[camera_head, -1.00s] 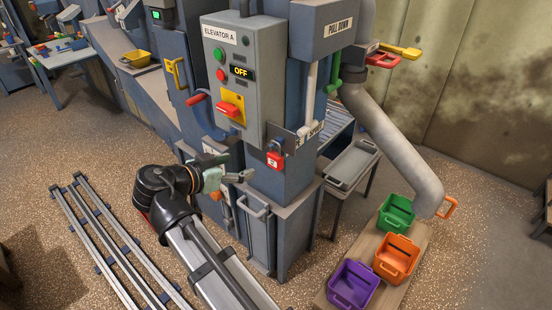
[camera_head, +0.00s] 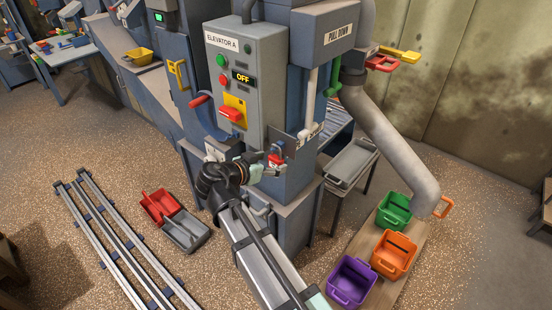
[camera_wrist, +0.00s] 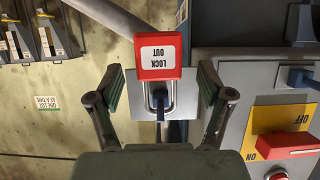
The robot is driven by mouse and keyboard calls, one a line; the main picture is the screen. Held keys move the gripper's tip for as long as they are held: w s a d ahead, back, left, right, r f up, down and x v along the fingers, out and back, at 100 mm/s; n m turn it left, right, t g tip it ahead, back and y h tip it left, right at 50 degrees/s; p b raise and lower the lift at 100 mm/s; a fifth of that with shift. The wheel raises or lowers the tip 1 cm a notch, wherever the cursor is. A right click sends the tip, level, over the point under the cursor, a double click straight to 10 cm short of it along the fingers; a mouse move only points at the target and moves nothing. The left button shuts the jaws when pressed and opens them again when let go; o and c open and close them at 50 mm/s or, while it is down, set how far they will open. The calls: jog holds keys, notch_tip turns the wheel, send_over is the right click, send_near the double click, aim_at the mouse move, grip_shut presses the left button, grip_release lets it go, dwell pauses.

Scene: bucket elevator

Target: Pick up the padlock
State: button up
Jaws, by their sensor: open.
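The red padlock (camera_wrist: 158,57) has a white "LOCK OUT" label, upside down in the wrist view. Its metal shackle loops around a blue piece in front of a grey plate. In the head view the padlock (camera_head: 275,160) is at the front of the elevator cabinet, partly hidden by my gripper. My gripper (camera_wrist: 160,80) is open, with one finger on each side of the padlock and shackle. Gaps show between both fingers and the padlock. In the head view my gripper (camera_head: 272,170) is right at the padlock.
The grey control box (camera_head: 245,90) with an "OFF" display and red switch handle stands above and left of the padlock. A pull-down lever (camera_head: 311,100) is to the right. Green, orange and purple bins (camera_head: 352,282) stand lower right. Red and grey scoops (camera_head: 186,230) lie on the floor.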

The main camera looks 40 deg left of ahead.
jog(key=shift+p+x, duration=0.3)
jog(key=shift+x, duration=1.1)
jog(key=c, duration=1.3)
jog(key=shift+r, duration=0.1)
